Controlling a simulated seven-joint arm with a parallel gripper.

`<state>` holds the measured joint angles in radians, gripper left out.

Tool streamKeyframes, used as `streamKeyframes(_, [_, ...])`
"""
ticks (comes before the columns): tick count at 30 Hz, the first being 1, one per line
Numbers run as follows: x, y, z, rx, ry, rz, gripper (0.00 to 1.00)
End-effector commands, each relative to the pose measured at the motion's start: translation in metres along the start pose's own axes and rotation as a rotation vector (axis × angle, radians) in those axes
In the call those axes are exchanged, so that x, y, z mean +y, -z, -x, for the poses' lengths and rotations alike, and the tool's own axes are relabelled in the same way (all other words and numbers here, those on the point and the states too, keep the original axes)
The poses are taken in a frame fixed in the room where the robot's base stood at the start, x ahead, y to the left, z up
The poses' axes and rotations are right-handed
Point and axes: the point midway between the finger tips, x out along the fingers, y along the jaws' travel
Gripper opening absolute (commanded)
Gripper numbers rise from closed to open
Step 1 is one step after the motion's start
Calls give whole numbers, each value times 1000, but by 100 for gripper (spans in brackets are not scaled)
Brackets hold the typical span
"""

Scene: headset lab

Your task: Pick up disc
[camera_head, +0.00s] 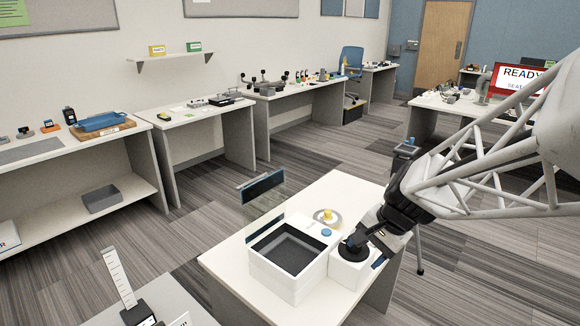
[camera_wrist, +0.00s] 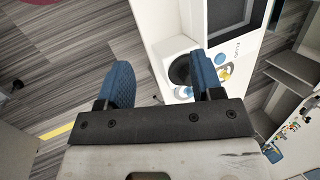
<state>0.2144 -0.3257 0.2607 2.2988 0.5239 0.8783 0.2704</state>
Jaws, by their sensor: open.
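Two round things could be the disc. A pale grey disc with a yellow knob (camera_head: 327,216) lies on the white table (camera_head: 340,190), behind the white machine. A black round piece (camera_head: 352,250) sits on top of a white block at the machine's right side. It also shows in the wrist view (camera_wrist: 180,70), partly hidden by a finger. My gripper (camera_head: 367,254) is at the black piece in the head view, tilted, with blue finger pads. In the wrist view my gripper (camera_wrist: 160,66) has its fingers wide apart, nothing held between them. Contact cannot be told.
The white machine with a dark open-topped bay (camera_head: 288,250) stands left of my gripper. A blue button (camera_head: 326,232) is on its top. A clear panel with a dark strip (camera_head: 261,187) rises behind the bay. Floor is free beyond the table; benches line the wall.

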Motion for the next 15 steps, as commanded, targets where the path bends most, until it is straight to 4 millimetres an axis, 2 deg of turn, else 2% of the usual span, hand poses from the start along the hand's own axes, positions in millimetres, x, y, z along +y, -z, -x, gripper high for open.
streamKeyframes(1, [-1,14,-7,-12,16,-57,60])
streamKeyframes(7, [-6,62,-31,-53,89,-282,60])
streamKeyframes(15, [1,131,-67,-101,184,-593,60])
